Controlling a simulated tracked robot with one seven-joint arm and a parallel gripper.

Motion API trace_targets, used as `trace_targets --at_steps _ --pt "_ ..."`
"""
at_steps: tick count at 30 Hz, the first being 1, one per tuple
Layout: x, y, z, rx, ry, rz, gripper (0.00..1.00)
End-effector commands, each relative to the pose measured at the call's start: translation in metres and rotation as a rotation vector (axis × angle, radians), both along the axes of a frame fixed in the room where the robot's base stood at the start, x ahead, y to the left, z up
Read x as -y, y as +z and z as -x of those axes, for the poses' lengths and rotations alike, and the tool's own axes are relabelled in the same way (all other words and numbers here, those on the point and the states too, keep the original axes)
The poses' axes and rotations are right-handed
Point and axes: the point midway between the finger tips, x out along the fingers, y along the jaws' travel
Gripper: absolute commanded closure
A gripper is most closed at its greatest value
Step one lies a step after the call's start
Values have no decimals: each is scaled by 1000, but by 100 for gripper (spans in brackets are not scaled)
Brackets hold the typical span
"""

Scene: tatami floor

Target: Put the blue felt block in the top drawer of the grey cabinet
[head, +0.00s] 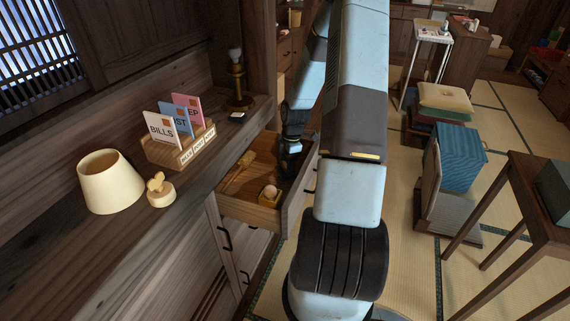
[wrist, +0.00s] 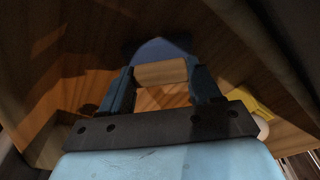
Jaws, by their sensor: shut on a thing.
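My gripper (wrist: 160,78) is shut on a pale wooden piece with blue beyond it, which looks like the wood-backed blue felt block (wrist: 160,48). In the head view my arm hides the block, and my gripper (head: 290,146) is over or inside the far part of the open top drawer (head: 248,211). The grey cabinet (head: 228,262) has dark handles. In the wrist view the drawer's brown wooden inside surrounds the fingers. I cannot tell whether the block touches the drawer floor.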

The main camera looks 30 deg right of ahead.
Motion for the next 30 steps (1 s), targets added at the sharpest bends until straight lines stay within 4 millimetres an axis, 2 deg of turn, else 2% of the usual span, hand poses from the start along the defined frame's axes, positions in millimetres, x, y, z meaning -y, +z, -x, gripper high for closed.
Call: trace_targets --at_steps 1,2,9,20,23,30 --pt "0 -1 0 -1 0 0 86" --pt "0 -1 0 0 0 0 35" --pt "-1 -1 0 -1 1 0 12" --pt "-1 6 -1 1 2 0 12" --pt "1 18 -1 2 2 0 12" --pt "8 64 0 4 2 3 12"
